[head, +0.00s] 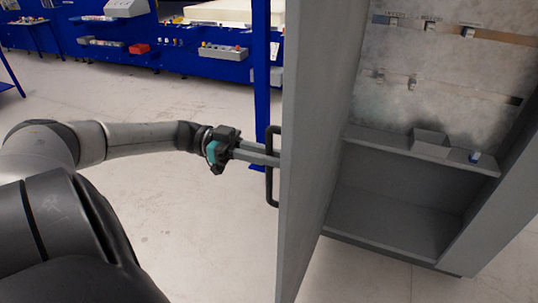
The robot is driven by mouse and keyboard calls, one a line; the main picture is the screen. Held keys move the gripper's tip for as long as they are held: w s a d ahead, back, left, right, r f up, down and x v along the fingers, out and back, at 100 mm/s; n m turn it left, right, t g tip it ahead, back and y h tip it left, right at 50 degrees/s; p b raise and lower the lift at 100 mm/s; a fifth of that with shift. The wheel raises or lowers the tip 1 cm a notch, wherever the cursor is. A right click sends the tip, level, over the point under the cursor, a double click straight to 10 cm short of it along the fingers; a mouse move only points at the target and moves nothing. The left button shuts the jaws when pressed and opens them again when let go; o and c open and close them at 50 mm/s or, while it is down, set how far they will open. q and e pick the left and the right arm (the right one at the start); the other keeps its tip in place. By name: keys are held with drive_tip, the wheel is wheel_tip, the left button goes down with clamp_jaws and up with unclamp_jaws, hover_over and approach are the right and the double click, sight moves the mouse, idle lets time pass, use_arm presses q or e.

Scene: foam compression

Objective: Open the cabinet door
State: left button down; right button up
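The grey cabinet door (318,110) stands open, seen nearly edge-on, with the cabinet interior (395,200) showing to its right. A black bar handle (272,190) is on the door's left-facing side. My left gripper (272,159) reaches in from the left. Its fingers are at the middle of the handle and look closed around it, close to the door face. The exact contact at the fingertips is small and partly hidden by the handle. My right gripper is not in view.
Inside the cabinet are a ledge (365,139) with a small blue-and-white item (475,157) and a back panel with small fittings. A blue post (262,60) stands behind the door. Blue workbenches (110,40) line the back. The floor at left is clear.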

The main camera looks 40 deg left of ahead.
use_arm(q)
drive_tip(key=c, duration=0.8)
unclamp_jaws()
drive_tip(key=shift+a, duration=0.15)
drive_tip(key=b+v, duration=0.5)
drive_tip(key=v, duration=1)
drive_tip(key=shift+w, duration=0.1)
